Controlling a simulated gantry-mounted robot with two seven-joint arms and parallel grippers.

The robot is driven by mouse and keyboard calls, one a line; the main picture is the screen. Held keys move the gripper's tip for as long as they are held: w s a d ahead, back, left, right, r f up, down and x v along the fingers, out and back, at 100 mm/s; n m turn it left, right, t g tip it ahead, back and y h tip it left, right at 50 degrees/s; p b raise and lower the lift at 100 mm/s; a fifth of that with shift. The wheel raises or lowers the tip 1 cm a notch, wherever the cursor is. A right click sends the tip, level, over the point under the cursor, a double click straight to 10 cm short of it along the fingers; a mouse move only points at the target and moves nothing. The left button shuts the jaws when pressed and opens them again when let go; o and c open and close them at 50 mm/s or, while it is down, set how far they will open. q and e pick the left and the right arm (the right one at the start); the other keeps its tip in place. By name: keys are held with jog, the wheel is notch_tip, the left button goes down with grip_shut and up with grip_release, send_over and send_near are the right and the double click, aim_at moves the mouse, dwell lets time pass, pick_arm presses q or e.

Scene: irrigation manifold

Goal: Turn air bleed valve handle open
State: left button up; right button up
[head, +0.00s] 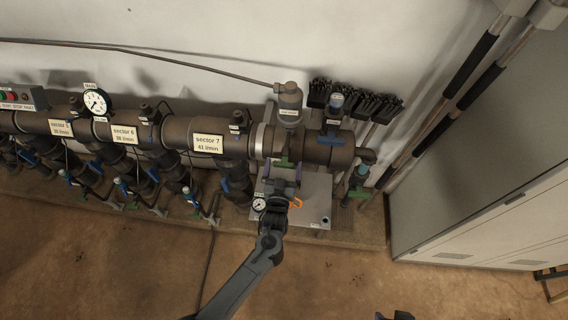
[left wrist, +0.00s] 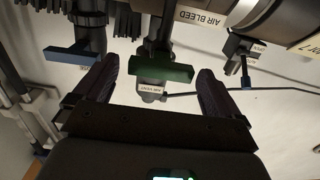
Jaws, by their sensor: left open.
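The air bleed valve handle is a green bar (left wrist: 147,69) in the left wrist view, under a pipe with an AIR BLEED label (left wrist: 205,20). It lies crosswise between the two finger tips of my left gripper (left wrist: 160,67), with a gap on both sides. In the head view the green handle (head: 283,164) shows in part below the big pipe, just beyond my left gripper (head: 283,177). The left gripper is open and holds nothing. A dark piece at the bottom edge of the head view may be my right gripper (head: 395,315); most of it is cut off.
A blue handle (left wrist: 72,55) sits to the left of the green one, and a smaller blue lever (left wrist: 245,75) to the right. A metal panel with a gauge (head: 259,204) is beneath my left gripper. A grey cabinet (head: 480,180) stands right. The front floor is clear.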

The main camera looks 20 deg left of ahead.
pick_arm(q)
jog(key=shift+x, duration=0.8)
jog(key=c, duration=1)
jog(key=shift+o, duration=0.2)
